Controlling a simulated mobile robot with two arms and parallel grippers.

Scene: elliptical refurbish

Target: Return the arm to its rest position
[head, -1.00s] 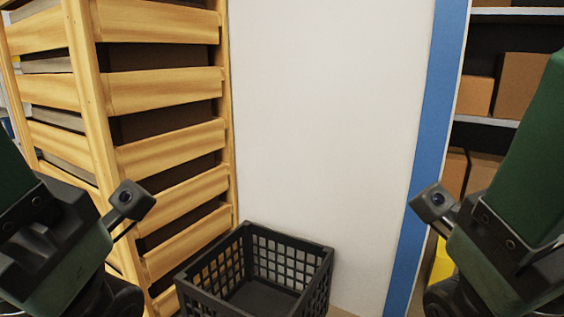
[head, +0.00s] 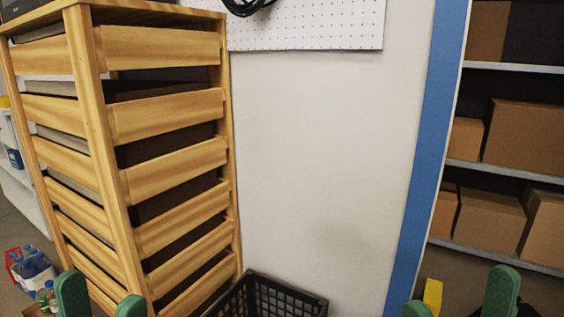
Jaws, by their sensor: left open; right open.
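My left gripper (head: 101,300) shows at the bottom left of the head view as two green fingertips, apart from each other. It is open, with nothing seen between the fingers. My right gripper (head: 459,300) shows at the bottom right, its two green fingertips spread wide. It is open, and I see nothing held in it. The rest of both arms is below the picture.
A tall wooden drawer rack (head: 165,126) stands at the left. A black mesh crate (head: 285,297) sits at the bottom middle, partly cut off. A white wall (head: 320,150) with a blue strip (head: 428,150) is ahead. Shelves with cardboard boxes (head: 535,135) stand at the right.

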